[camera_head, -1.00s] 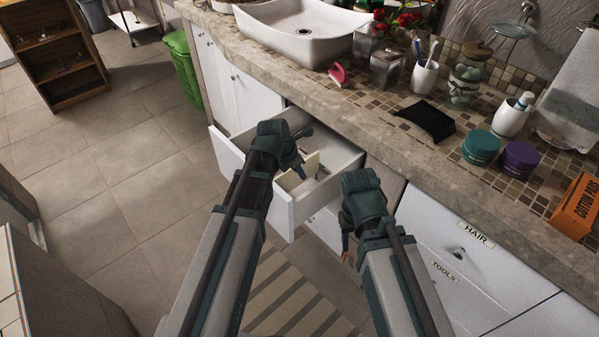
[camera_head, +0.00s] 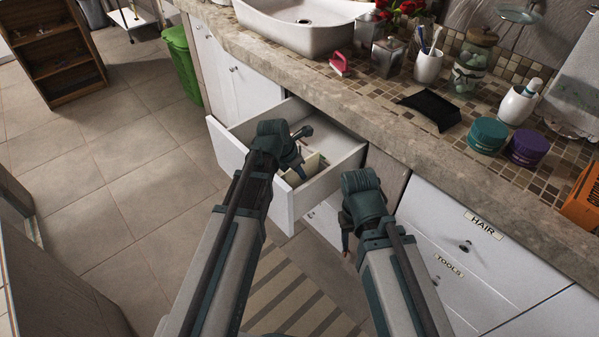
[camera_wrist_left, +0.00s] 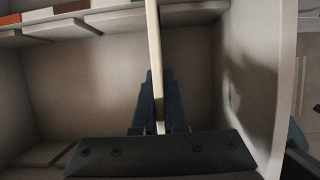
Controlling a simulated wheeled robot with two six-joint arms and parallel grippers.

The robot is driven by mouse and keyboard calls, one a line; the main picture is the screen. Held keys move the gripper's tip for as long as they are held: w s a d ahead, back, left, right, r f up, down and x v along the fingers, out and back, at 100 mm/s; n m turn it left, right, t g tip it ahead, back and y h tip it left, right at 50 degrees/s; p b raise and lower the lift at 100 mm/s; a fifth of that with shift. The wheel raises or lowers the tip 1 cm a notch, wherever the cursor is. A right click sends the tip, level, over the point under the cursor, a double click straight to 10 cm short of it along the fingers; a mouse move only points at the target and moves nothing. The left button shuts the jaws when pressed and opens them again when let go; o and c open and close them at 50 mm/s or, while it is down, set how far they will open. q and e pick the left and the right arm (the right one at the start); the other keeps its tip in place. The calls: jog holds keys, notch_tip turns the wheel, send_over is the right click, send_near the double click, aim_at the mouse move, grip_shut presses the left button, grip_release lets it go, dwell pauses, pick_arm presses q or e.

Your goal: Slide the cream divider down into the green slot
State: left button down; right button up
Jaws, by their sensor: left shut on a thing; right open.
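The cream divider (camera_head: 305,168) is in the open drawer (camera_head: 231,146), held by my left gripper (camera_head: 298,172). In the left wrist view the divider (camera_wrist_left: 154,45) appears edge-on as a thin upright strip between the closed fingers of my left gripper (camera_wrist_left: 158,105). A small green mark (camera_wrist_left: 132,3) shows at the top edge, just left of the divider. I cannot tell whether the divider's lower edge is in the slot. My right gripper (camera_head: 346,242) hangs outside the drawer, to its right, and is open and empty.
Orange-red marks (camera_wrist_left: 72,6) and pale blocks (camera_wrist_left: 58,29) line the drawer's side in the left wrist view. The stone counter (camera_head: 400,160) overhangs the drawer. The drawer floor beside the divider looks clear.

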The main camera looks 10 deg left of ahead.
pick_arm(q)
jog(key=c, duration=0.9)
grip_release()
jog(key=p+v, duration=1.3)
jog(key=v, duration=0.1)
jog(key=shift+f, duration=0.1)
jog(key=shift+s, duration=0.1)
jog(key=s+d+r+m+g+y+p, duration=0.1)
jog(key=s+m, duration=0.4)
jog(key=m, duration=0.5)
jog(key=s+d+r+m+g+y+p, duration=0.1)
jog(key=s+d+r+m+p, duration=0.2)
jog(key=m, duration=0.8)
jog(key=s+d+r+m+g+y+p, duration=0.1)
jog(key=s+d+r+m+y+p, duration=0.1)
jog(key=s+d+m+p, duration=0.2)
jog(key=shift+s+d+r+m+g, duration=0.1)
jog(key=shift+s+d+m, duration=0.15)
jog(key=shift+s+m, duration=0.65)
jog(key=shift+s+d+r+m+g, duration=0.1)
jog(key=shift+s+d+m, duration=0.2)
jog(key=shift+m, duration=1.2)
jog(key=shift+s+d+r+m+g, duration=0.15)
jog(key=shift+s+m, duration=0.45)
jog(key=shift+m, duration=0.6)
